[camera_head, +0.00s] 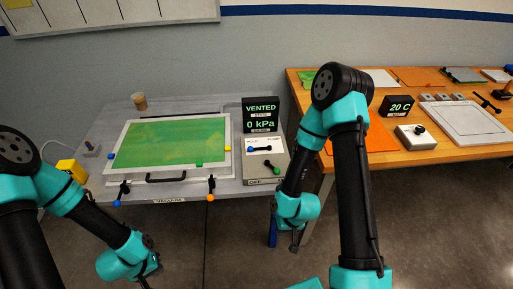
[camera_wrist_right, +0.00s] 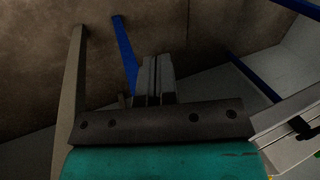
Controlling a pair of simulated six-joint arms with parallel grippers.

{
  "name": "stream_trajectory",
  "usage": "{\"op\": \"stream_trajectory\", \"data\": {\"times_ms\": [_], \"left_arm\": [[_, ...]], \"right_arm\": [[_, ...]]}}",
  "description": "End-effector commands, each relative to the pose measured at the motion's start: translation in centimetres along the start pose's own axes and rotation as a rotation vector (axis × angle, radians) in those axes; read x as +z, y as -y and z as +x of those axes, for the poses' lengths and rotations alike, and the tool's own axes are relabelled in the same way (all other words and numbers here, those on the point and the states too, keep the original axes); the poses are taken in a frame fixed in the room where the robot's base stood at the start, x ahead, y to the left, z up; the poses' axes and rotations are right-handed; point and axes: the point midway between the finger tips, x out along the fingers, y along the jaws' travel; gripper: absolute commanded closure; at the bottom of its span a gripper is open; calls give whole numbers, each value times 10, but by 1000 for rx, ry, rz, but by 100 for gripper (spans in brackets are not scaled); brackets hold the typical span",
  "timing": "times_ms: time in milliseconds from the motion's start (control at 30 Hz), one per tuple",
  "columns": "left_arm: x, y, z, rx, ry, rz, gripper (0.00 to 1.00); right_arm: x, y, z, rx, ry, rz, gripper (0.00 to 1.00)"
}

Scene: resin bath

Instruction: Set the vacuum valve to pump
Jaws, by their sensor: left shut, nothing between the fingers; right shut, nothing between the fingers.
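The control box (camera_head: 251,163) stands at the right end of the grey vacuum table. Its upper dark lever (camera_head: 262,149) lies across the panel with a blue knob at its left end. Small labels above it are too small to read surely. The display (camera_head: 261,115) behind reads "VENTED" and "0 kPa". My right gripper (camera_head: 295,243) is shut and empty, below and right of the box; it shows in the right wrist view (camera_wrist_right: 154,72). My left gripper (camera_head: 148,283) is shut at the bottom left.
A framed green sheet (camera_head: 170,143) fills the table's middle, with clamps along its front edge. A yellow block (camera_head: 71,170) and a small brown cup (camera_head: 139,101) stand near it. A wooden bench (camera_head: 440,155) with a "20 C" display (camera_head: 397,106) is at right.

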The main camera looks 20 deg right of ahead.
Motion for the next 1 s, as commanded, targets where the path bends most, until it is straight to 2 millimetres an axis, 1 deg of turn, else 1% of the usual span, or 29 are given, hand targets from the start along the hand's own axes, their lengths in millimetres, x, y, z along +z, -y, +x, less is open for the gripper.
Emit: {"op": "stream_trajectory", "data": {"times_ms": [67,167,267,367,467,633,767,867,967,1000], "left_arm": [[0,0,0,0,0,0,100],[0,0,0,0,0,0,100],[0,0,0,0,0,0,100],[0,0,0,0,0,0,100],[0,0,0,0,0,0,100],[0,0,0,0,0,0,100],[0,0,0,0,0,0,100],[0,0,0,0,0,0,100],[0,0,0,0,0,0,100],[0,0,0,0,0,0,100]], "right_arm": [[0,0,0,0,0,0,100],[-1,1,0,-1,2,-4,90],[-6,7,-1,-6,18,-27,81],[-14,20,-2,-13,56,-81,71],[-26,39,-7,-15,117,-164,62],[-50,76,-23,19,245,-339,62],[-70,102,-43,81,334,-474,62],[-89,121,-62,143,390,-574,62],[-116,138,-84,206,432,-676,62],[-128,145,-94,227,445,-716,62]]}}
